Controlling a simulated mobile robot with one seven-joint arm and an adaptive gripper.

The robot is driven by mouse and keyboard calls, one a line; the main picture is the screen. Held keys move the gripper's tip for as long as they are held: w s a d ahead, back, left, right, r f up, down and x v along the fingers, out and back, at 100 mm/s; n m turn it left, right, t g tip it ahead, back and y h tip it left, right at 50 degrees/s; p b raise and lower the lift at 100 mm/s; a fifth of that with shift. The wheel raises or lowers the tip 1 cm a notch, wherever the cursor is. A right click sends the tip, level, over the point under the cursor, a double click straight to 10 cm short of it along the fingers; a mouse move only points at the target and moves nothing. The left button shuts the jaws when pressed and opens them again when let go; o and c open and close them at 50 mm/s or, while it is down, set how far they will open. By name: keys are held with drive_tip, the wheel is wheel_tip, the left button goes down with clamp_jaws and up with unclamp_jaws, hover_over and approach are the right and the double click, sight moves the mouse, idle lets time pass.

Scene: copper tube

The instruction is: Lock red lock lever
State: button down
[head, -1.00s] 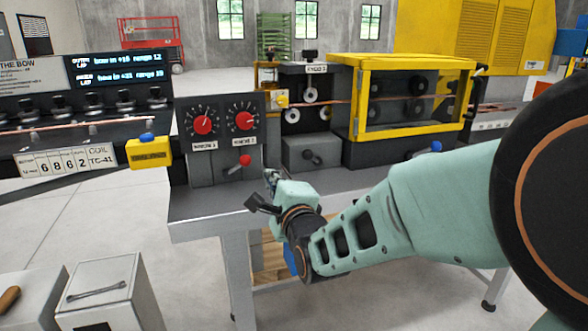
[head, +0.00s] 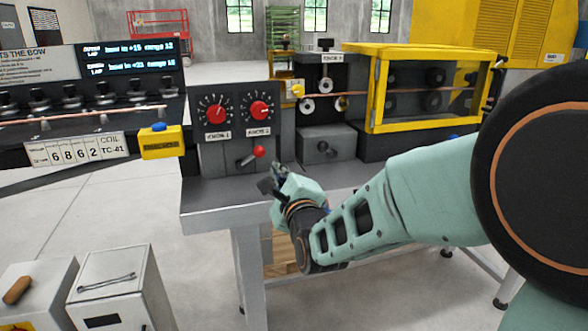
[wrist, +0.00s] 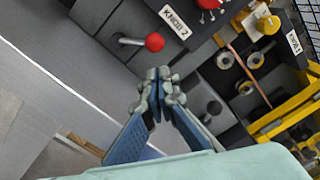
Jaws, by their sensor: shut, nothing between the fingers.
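The red lock lever is a short metal arm with a red ball knob (head: 259,151), on the lower front of the grey control box (head: 209,156) under two red dials. In the head view its arm slants up to the right toward the ball. In the wrist view the red ball (wrist: 154,42) is above my fingertips, with its metal arm reaching left. My gripper (head: 274,171) is just below and to the right of the lever, apart from it. In the wrist view my gripper (wrist: 158,75) has its fingertips together with nothing between them.
The grey bench top (head: 215,203) is clear in front of the control box. A grey block with a dark knob (head: 323,147) and a yellow-framed guard (head: 372,95) stand to the right. A yellow box with a blue button (head: 160,143) is at the left.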

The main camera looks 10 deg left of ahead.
sight(251, 158)
drive_tip(key=x, duration=0.7)
drive_tip(key=shift+w+a, duration=0.2)
drive_tip(key=shift+w, duration=0.1)
drive_tip(key=shift+r, duration=0.1)
